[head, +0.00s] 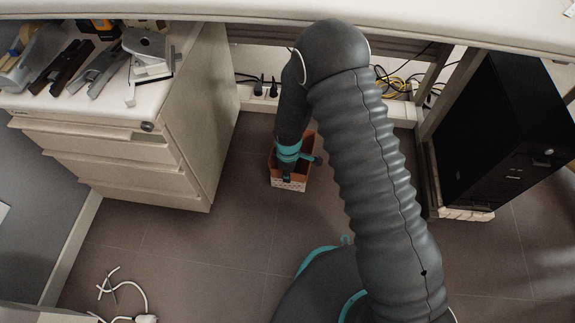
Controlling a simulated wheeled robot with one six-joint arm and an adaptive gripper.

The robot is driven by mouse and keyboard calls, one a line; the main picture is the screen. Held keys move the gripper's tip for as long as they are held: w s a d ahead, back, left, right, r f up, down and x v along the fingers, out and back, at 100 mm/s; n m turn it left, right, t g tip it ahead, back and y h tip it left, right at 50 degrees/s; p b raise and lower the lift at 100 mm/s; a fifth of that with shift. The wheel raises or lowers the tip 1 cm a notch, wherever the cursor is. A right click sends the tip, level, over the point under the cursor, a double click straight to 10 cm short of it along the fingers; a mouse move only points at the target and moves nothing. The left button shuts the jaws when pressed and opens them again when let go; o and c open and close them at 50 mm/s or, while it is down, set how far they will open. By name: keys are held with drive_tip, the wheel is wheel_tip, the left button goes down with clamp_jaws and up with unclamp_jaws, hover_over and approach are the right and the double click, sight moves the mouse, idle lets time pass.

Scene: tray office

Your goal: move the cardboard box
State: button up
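The cardboard box (290,184) is a small open box on the floor under the desk, between the drawer cabinet and the computer tower. Its inside is orange-brown and its front wall is pale with a pattern. My gripper (287,178) reaches down at the box, over its near part. My wrist and arm hide part of the box. The fingers are small and dark here, and I cannot tell whether they are open or shut, or whether they touch the box wall.
A drawer cabinet (115,165) with tools on top stands at the left. A black computer tower (505,130) stands at the right. A power strip (255,90) and yellow cables (397,82) lie behind. A white cable (140,295) lies front left. The desk edge (220,12) overhangs.

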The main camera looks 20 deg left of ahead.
hover_over(288, 189)
wheel_tip(288, 189, down, 6)
drive_tip(key=shift+w+r+b, duration=0.1)
drive_tip(key=shift+r+b, duration=0.05)
drive_tip(key=shift+b, duration=0.2)
clamp_jaws()
